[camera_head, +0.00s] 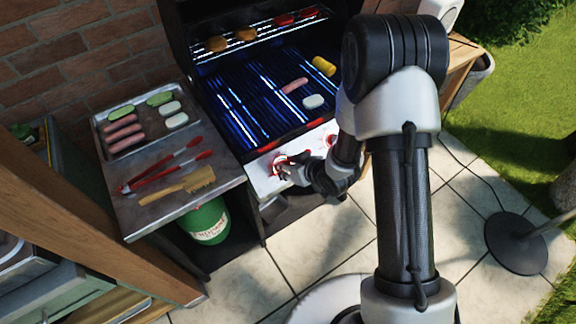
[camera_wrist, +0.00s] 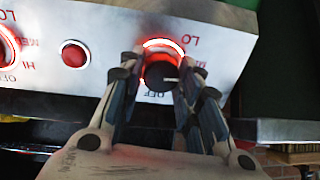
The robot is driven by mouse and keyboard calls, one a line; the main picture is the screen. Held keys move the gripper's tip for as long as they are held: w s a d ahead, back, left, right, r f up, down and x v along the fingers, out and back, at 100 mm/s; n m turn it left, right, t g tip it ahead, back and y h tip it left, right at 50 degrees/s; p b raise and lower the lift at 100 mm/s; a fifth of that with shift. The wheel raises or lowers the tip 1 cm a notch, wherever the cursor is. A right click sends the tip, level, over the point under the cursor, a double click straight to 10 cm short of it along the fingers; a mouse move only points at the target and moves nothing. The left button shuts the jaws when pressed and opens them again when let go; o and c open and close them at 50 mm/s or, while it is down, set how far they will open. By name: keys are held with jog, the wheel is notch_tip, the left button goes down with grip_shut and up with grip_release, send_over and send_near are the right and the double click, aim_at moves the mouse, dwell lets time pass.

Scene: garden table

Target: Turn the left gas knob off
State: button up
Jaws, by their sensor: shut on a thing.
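The left gas knob (camera_wrist: 160,70) is black, on the grill's steel front panel (camera_wrist: 225,60). A ring glowing red and white shows around it. A short white mark on the knob points right in the wrist view, with OFF lettering just below the knob. My gripper (camera_wrist: 162,78) is shut on the knob, one finger on each side; the fingers hide part of the printed scale. In the head view my gripper (camera_head: 287,172) is at the left end of the panel and mostly covers the knob.
A red round button (camera_wrist: 74,54) and another lit knob (camera_wrist: 5,45) are on the same panel. Above is the grill grate (camera_head: 250,100) with food and blue flames. The side shelf (camera_head: 150,210) left of my gripper holds red tongs (camera_head: 165,167) and a brush (camera_head: 190,183).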

jog(key=m+p, duration=0.1)
jog(key=m, duration=0.4)
jog(key=shift+t+p, duration=0.3)
jog(key=shift+p, duration=0.05)
jog(key=m+p, duration=0.1)
jog(key=m, duration=0.3)
jog(key=shift+s+m, duration=0.1)
jog(key=shift+m, duration=0.2)
jog(key=m+p, duration=0.1)
jog(key=m, duration=0.3)
jog(key=shift+f+m+t, duration=0.1)
jog(key=shift+m+t, duration=0.2)
jog(key=m, duration=0.5)
jog(key=shift+p, duration=0.35)
jog(key=shift+s, duration=0.1)
jog(key=o, duration=1)
jog(key=shift+o, duration=0.4)
